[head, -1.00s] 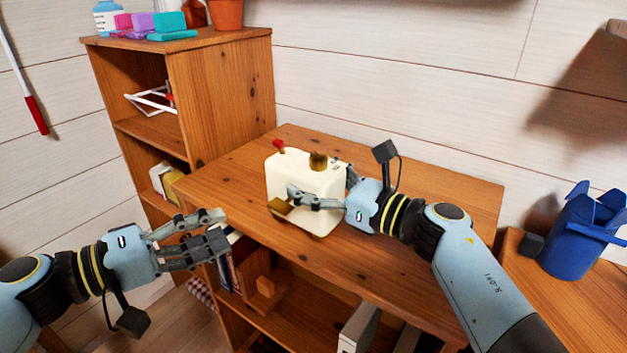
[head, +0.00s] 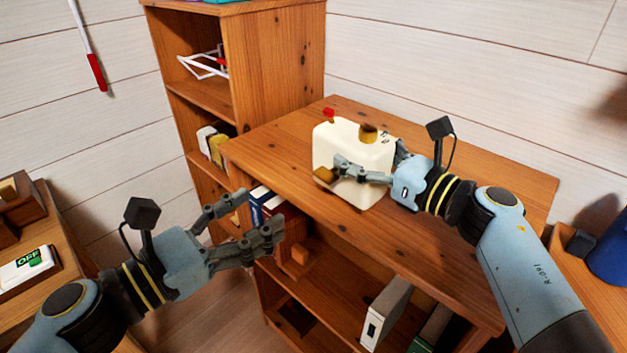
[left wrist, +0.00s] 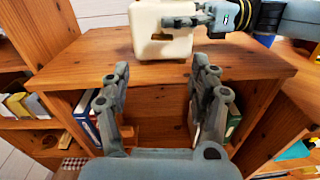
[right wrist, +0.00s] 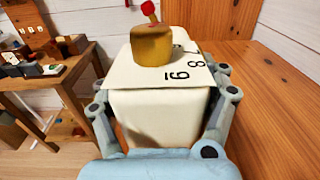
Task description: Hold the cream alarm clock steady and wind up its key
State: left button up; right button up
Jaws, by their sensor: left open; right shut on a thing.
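The cream alarm clock (head: 340,138) stands on the wooden desk top. It is a boxy body with a brass knob (head: 368,133) and a small red part (head: 328,114) on top; a brass-coloured piece (head: 325,174) shows low on its left side. My right gripper (head: 365,168) is shut on the clock, one finger on either side, as the right wrist view (right wrist: 160,110) shows. Black digits are on its pale upper face (right wrist: 185,70). My left gripper (head: 262,220) is open and empty, left of and below the clock, in front of the desk edge.
The wooden desk (head: 440,250) has open shelves below with books and binders (head: 385,315). A tall bookcase (head: 275,70) stands behind left. A blue bin (head: 608,258) is at right. The desk top around the clock is clear.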

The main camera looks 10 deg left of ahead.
aim_at(321, 179)
pick_arm(q)
jog(key=x, duration=1.1)
jog(key=shift+w+d+f, duration=0.2)
jog(key=shift+d+f, duration=0.1)
jog(key=shift+f, duration=0.05)
jog(key=shift+c, duration=0.2)
jog(key=c, duration=1.1)
jog(key=shift+s+d, duration=0.1)
grip_shut()
jog(key=shift+f, duration=0.1)
